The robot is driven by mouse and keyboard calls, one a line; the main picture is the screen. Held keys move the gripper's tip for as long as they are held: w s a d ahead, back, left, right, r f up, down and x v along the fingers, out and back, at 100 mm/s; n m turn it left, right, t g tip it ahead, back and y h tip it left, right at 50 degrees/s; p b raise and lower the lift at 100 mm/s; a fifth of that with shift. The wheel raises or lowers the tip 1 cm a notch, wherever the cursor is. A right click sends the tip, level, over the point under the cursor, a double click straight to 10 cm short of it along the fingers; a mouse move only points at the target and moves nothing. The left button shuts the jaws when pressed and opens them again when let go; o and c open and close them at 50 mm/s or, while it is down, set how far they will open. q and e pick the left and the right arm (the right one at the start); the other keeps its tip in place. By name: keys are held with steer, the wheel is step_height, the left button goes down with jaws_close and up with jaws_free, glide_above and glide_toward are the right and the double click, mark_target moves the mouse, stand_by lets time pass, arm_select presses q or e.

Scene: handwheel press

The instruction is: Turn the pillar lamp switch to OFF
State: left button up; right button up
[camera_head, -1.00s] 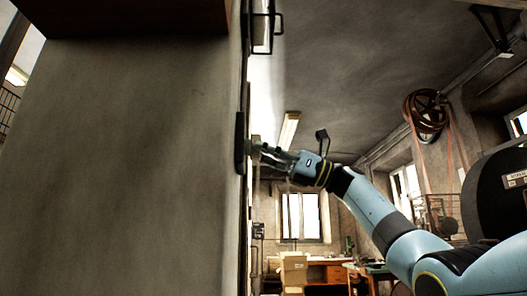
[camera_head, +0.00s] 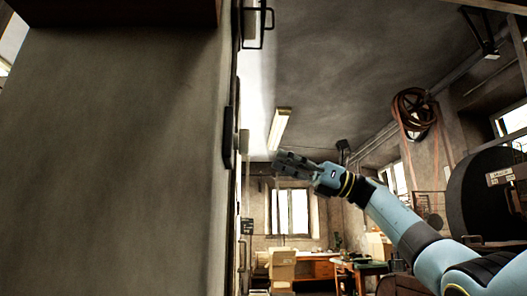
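The pillar (camera_head: 110,150) fills the left of the head view. On its right-hand side, seen nearly edge-on, is a dark plate (camera_head: 229,137) with a small pale block (camera_head: 244,142) standing out from it. This looks like the lamp switch; its setting cannot be read from this angle. My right gripper (camera_head: 278,160) is to the right of and slightly below the block, with a visible gap between them. Its fingers are seen from the side and look empty; how far apart they are is unclear. My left gripper is not in view.
A dark bracket (camera_head: 268,22) juts from the pillar above the plate. A large dark round machine part (camera_head: 480,205) stands at the right. Boxes (camera_head: 283,265) and a desk (camera_head: 318,268) are in the background below. The space right of the pillar around my gripper is open.

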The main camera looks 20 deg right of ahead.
steer(key=shift+v, duration=1.8)
